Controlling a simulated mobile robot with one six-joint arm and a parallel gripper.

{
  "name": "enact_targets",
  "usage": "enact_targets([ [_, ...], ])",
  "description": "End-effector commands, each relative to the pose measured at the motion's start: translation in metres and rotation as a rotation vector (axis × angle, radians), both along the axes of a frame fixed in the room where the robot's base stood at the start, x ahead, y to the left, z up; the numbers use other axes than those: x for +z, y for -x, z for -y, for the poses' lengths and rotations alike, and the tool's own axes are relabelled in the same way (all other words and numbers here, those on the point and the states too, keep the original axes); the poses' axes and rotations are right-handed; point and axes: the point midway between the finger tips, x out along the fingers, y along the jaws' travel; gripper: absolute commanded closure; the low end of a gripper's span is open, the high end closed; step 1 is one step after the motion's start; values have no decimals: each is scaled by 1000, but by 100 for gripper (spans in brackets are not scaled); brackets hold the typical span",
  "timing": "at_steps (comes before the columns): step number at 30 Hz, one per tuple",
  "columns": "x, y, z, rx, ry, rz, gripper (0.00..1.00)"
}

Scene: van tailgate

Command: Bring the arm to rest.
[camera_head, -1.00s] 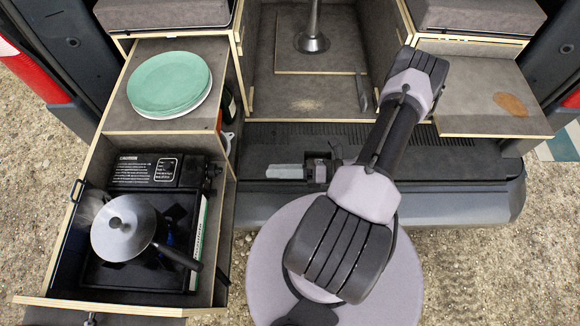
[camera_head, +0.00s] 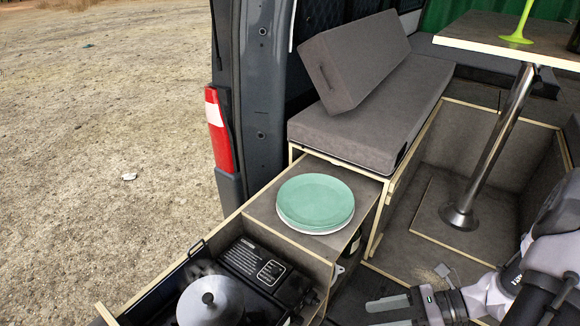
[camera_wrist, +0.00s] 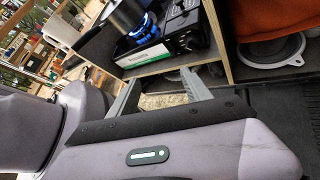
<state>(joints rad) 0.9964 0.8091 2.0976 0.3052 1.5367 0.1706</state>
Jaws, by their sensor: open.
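My gripper (camera_head: 372,314) is at the bottom right of the head view, with its fingers pointing left and nothing between them. My arm (camera_head: 545,270) reaches in from the right edge. In the wrist view the two grey fingers of my gripper (camera_wrist: 160,78) stand apart and empty, with gravel showing between them. They point towards the front of the stove drawer. No contact with the drawer shows.
A pot (camera_head: 210,303) stands on the black stove (camera_head: 268,268); a blue flame (camera_wrist: 143,27) shows in the wrist view. Green plates (camera_head: 315,201) are stacked on the drawer top. A table leg (camera_head: 490,150) rises at right. Open gravel (camera_head: 100,130) lies left.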

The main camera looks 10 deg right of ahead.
Motion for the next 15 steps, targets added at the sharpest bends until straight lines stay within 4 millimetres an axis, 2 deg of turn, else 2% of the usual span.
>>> enact_targets([
  [1,24,-6,-15,155,142,79,43],
  [3,56,-8,-37,378,340,211,43],
  [9,136,5,-101,953,869,700,43],
  [12,167,17,-124,1147,1077,958,43],
  [15,187,27,-139,1256,1219,1154,43],
])
